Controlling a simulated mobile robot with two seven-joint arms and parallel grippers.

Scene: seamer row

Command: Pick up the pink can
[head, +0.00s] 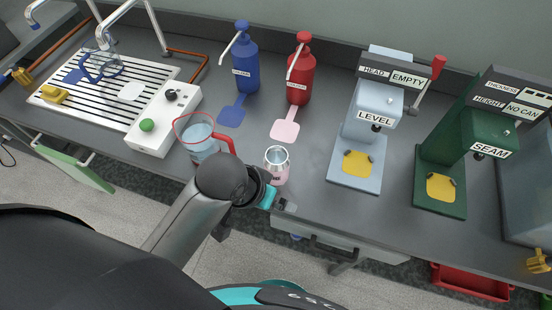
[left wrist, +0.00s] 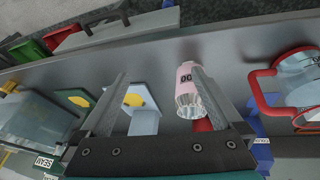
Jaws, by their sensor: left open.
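The pink can (head: 276,168) stands upright near the front edge of the counter, with an open, silvery top. It also shows in the left wrist view (left wrist: 186,82), where one finger covers part of its right side. My left gripper (head: 286,205) is beside the can's front side in the head view, and my arm hides part of the area there. In the left wrist view the fingers of the left gripper (left wrist: 158,72) are spread, with the can closest to the right finger. Whether they touch cannot be told. My right gripper is not in view.
A clear pitcher with a red handle (head: 200,140) stands close left of the can. Behind are a blue dispenser (head: 245,68) and a red dispenser (head: 299,80). The LEVEL machine (head: 366,135) and green SEAM machine (head: 455,150) stand to the right.

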